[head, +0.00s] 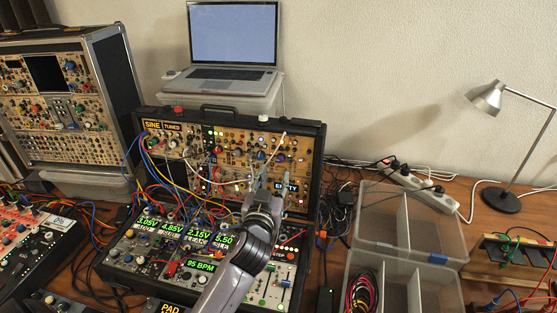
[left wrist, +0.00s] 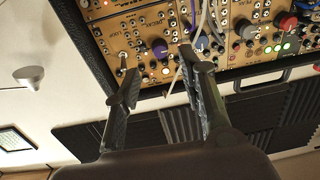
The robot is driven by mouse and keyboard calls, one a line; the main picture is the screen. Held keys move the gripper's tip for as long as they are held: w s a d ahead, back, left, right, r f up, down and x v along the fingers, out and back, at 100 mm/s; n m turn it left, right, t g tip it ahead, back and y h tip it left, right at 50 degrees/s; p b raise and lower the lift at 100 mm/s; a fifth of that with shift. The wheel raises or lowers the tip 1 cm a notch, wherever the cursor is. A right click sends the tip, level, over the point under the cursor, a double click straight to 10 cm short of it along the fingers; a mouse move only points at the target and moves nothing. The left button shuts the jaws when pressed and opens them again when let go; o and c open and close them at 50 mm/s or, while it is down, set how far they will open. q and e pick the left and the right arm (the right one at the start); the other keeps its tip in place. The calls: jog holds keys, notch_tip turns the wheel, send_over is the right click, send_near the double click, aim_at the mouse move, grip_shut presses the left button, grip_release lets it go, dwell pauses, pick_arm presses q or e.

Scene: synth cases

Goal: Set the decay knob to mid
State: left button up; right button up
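The upright panel of the open synth case (head: 227,150) carries many small knobs and jacks. My left gripper (head: 268,188) is in front of the lower right part of this panel. In the left wrist view its two fingers (left wrist: 158,64) are apart, with nothing held between them. A purple knob (left wrist: 160,47) shows just past the gap between the fingertips; I cannot tell whether they touch it. My right gripper is not in view.
Patch cables (head: 165,180) hang over the panel's left part; a white cable (left wrist: 208,22) passes near the right finger. A laptop (head: 233,40) stands behind the case. Clear plastic boxes (head: 402,220) and a desk lamp (head: 500,145) are at right.

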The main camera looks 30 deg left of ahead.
aim_at(280, 160)
pick_arm(q)
jog(key=p+x, duration=0.1)
jog(key=x, duration=0.5)
jog(key=shift+w, duration=0.1)
grip_shut()
dwell(0.3)
